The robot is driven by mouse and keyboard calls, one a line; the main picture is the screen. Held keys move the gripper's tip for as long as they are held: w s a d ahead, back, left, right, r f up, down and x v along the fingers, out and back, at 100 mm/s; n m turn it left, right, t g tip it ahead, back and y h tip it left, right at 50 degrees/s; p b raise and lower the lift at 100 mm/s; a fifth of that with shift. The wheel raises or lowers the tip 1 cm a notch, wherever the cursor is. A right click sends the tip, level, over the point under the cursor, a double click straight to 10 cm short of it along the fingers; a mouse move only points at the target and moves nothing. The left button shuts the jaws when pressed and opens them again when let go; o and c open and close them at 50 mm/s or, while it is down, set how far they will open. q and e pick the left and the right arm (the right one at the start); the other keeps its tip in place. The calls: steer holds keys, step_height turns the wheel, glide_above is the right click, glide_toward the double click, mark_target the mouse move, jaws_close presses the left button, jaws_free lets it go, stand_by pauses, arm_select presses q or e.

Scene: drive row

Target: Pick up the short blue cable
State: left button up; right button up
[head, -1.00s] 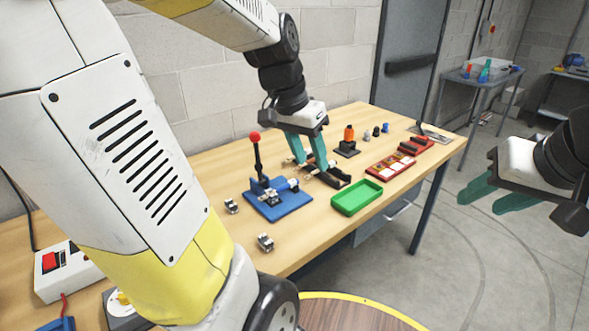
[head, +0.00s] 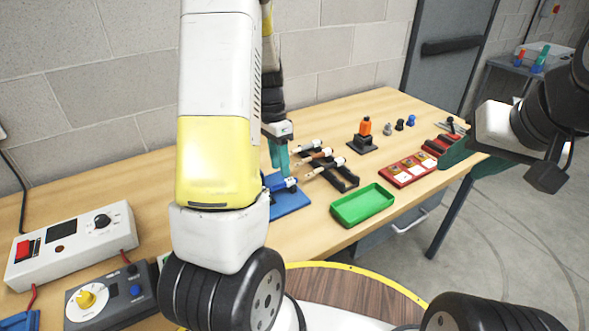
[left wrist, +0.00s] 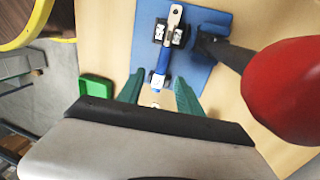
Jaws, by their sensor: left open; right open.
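The short blue cable (left wrist: 163,62) lies on the blue press (left wrist: 204,75), with a metal lug at its upper end in the left wrist view. In the head view my left gripper (head: 279,160) is partly hidden by my arm. My right gripper (head: 474,160) is open and empty, off the table's right side.
A black rack (head: 343,180) with several cables stands right of the press. A green tray (head: 363,206) and a red tray (head: 408,172) lie further right. The press lever's red knob (left wrist: 287,90) rises close by my left gripper. A control box (head: 72,243) stands at left.

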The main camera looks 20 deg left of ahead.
mark_target(274, 188)
arm_select(q)
steer(key=f, duration=0.5)
steer(key=shift+s+d, duration=0.15)
steer(key=shift+s, duration=0.2)
jaws_close()
